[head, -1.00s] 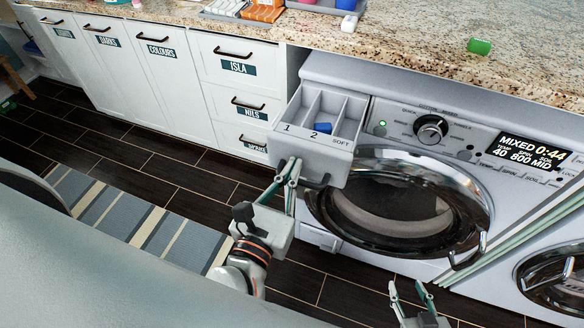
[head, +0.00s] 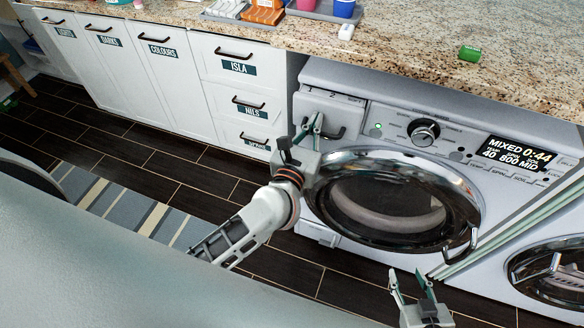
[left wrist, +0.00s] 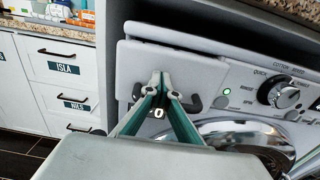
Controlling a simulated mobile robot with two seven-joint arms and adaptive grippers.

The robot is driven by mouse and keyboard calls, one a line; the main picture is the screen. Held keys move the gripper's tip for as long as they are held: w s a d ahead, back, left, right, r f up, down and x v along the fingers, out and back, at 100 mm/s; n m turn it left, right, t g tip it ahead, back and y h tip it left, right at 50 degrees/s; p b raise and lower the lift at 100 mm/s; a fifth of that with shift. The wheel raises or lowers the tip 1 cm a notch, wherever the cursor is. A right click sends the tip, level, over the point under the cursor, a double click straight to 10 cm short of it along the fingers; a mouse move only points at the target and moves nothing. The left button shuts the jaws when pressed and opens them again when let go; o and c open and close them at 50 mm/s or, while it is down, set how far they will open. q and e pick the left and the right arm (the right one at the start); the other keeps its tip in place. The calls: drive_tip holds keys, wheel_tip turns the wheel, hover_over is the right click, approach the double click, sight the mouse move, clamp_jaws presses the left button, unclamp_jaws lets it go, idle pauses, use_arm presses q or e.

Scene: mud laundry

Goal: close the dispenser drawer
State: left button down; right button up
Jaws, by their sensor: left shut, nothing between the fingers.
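The dispenser drawer (head: 345,113) is at the upper left of the washing machine (head: 320,84).
The round washer door (head: 390,200) is shut just below the drawer. White cabinets (head: 165,90) stand to the left. The granite counter (head: 400,45) overhangs the machine, with a green block (head: 469,53) on it. A striped rug (head: 130,210) lies on the dark floor.

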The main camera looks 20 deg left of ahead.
use_arm(q)
drive_tip(key=w, duration=0.3)
drive_tip(key=shift+w+d, duration=0.1)
drive_tip(key=shift+w, duration=0.3)
drive_tip(key=shift+r, duration=0.1)
